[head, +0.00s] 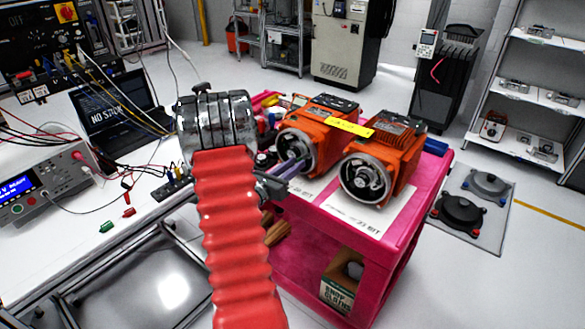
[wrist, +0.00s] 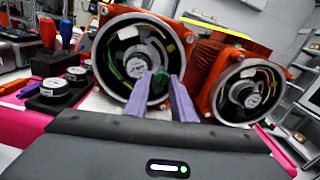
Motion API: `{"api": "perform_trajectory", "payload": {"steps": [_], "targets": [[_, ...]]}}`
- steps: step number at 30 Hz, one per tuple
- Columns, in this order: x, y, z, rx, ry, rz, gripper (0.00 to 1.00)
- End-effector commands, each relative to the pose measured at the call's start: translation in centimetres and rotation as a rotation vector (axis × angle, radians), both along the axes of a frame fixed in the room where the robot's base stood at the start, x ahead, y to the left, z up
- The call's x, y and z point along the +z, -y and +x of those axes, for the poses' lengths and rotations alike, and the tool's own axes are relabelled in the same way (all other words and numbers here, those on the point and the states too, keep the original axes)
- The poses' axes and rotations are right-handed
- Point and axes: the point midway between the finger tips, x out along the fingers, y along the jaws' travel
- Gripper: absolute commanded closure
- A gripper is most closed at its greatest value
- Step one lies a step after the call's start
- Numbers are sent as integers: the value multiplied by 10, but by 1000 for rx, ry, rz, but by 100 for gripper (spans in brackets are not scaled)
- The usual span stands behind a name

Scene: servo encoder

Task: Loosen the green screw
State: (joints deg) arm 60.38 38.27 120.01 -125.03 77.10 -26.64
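Two orange servo motors stand on the pink cart: the left motor (head: 318,125) and the right motor (head: 388,165). Their round open ends face me. In the wrist view, the left motor's silver ring (wrist: 97,66) surrounds a grey encoder hub with a green wire loop at its left. Contact cannot be told. In the head view my gripper (head: 298,167) points at the left motor.
The right motor's ring (wrist: 246,92) is close to the right of my fingers. Black round parts (wrist: 55,88) and a red-handled tool (wrist: 47,33) are at left. A yellow strip (head: 350,127) bridges the motors. A workbench with a laptop (head: 120,110) is left.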

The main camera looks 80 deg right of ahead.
Motion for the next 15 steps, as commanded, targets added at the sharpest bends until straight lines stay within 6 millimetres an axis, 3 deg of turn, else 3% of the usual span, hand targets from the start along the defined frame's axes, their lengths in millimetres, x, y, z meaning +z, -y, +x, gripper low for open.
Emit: {"api": "perform_trajectory", "payload": {"steps": [9, 15], "targets": [[0, 0, 1, 3, 0, 0, 100], [0, 0, 3, 6, 7, -3, 100]]}}
